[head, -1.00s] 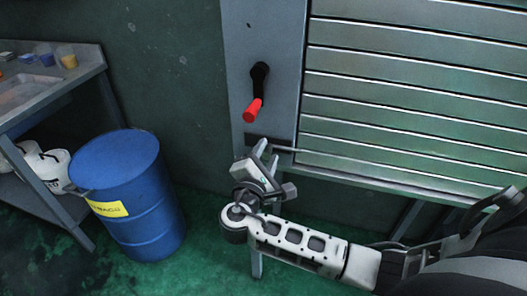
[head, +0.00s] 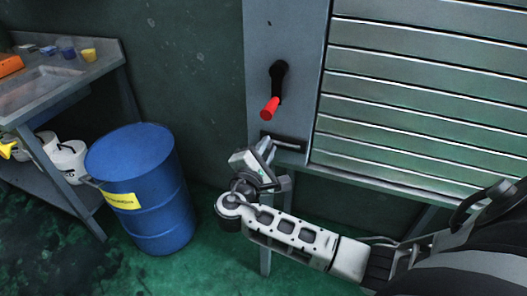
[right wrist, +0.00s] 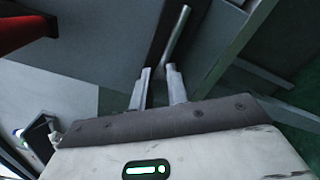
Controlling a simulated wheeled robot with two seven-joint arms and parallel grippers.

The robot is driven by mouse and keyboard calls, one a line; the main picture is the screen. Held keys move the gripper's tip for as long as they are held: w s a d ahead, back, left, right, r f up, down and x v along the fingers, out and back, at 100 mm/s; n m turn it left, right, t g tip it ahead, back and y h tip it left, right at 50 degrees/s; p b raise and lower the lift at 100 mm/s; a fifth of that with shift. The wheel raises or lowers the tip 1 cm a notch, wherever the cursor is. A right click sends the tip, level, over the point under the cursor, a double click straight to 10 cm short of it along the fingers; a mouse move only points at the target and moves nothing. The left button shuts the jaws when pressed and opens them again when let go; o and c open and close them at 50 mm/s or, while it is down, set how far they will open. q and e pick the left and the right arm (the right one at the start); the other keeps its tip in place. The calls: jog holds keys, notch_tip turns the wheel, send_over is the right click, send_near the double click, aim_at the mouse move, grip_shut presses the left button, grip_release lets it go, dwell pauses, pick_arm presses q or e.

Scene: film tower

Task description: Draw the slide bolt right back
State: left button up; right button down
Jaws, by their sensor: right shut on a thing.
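The slide bolt is a pale metal rod (head: 290,146) on a dark backing plate (head: 303,150), low on the grey post left of the slatted shutter. In the head view the rod's right end lies over the plate, short of the shutter. My right gripper (head: 266,149) is at the bolt's left part and shut on it. In the right wrist view the rod (right wrist: 177,35) runs away beyond the two fingertips (right wrist: 160,80); the gripped part is mostly hidden between the fingers. My left gripper is not in view.
A black crank with a red handle (head: 270,108) is on the post just above the bolt. The slatted shutter (head: 420,100) fills the right. A blue drum (head: 140,190) and a sink bench (head: 95,72) stand at left.

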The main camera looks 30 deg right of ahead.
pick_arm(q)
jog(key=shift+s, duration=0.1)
pick_arm(e)
jog(key=shift+s, duration=0.1)
jog(key=c, duration=1.4)
grip_release()
jog(key=shift+o, duration=0.2)
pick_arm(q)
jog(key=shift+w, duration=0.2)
pick_arm(e)
jog(key=shift+s+a, duration=0.1)
pick_arm(q)
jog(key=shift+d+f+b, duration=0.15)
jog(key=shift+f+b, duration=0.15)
jog(key=shift+b, duration=0.6)
pick_arm(e)
jog(key=v, duration=1.5)
jog(key=shift+s+a, duration=0.2)
jog(key=shift+a, duration=0.05)
